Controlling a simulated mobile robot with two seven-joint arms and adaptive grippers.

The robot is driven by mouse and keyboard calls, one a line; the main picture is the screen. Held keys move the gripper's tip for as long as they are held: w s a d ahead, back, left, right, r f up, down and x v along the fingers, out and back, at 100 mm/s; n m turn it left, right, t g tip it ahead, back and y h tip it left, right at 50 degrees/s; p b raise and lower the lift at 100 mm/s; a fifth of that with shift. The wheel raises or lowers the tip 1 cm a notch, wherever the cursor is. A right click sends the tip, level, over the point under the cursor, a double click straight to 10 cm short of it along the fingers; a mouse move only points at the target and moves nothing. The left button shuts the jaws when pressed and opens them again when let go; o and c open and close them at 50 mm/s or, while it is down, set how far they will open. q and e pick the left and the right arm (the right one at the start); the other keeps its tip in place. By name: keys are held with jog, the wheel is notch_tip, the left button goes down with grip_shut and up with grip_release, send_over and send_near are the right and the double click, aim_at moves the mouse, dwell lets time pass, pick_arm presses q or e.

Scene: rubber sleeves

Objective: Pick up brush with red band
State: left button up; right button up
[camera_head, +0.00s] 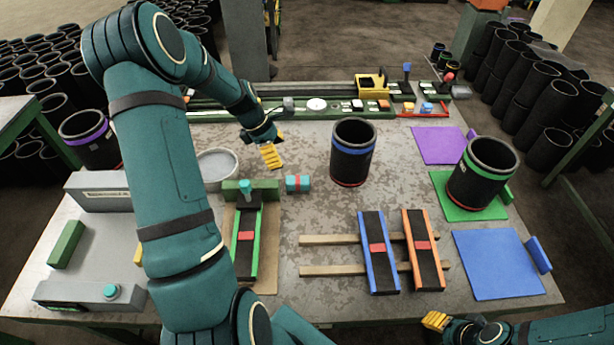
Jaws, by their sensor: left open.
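A small turquoise piece with a red band (297,183) lies on the worktable, right of the green bar; I cannot tell whether it is the brush. Three long black pieces also carry a red patch across the middle: one green-edged (247,252), one blue-edged (379,268), one orange-edged (425,265). My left gripper (271,157) has yellow fingertips and is open above the table, behind and left of the turquoise piece, apart from it. My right gripper (435,321) is low at the front edge; its jaw gap is not clear.
A blue-banded black sleeve (353,147) stands right of my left gripper. A green-banded sleeve (481,178) stands on a green mat (455,210). Two wooden rails (322,270) support two long pieces. A round metal dish (217,160) and grey fixture (80,288) are left. Purple (440,145) and blue (497,270) mats are bare.

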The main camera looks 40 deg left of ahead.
pick_arm(q)
send_over(297, 180)
jog(key=s+a, duration=0.2)
notch_tip(297, 180, down, 7)
jog(key=shift+w+r+b, duration=0.15)
jog(key=shift+b, duration=0.15)
jog(key=shift+w+x, duration=0.15)
jog(key=shift+x, duration=1.4)
jog(key=shift+w+x, duration=0.1)
jog(key=shift+x, duration=1.45)
jog(key=shift+d+r, duration=0.1)
jog(key=shift+d, duration=0.05)
jog(key=c, duration=1.3)
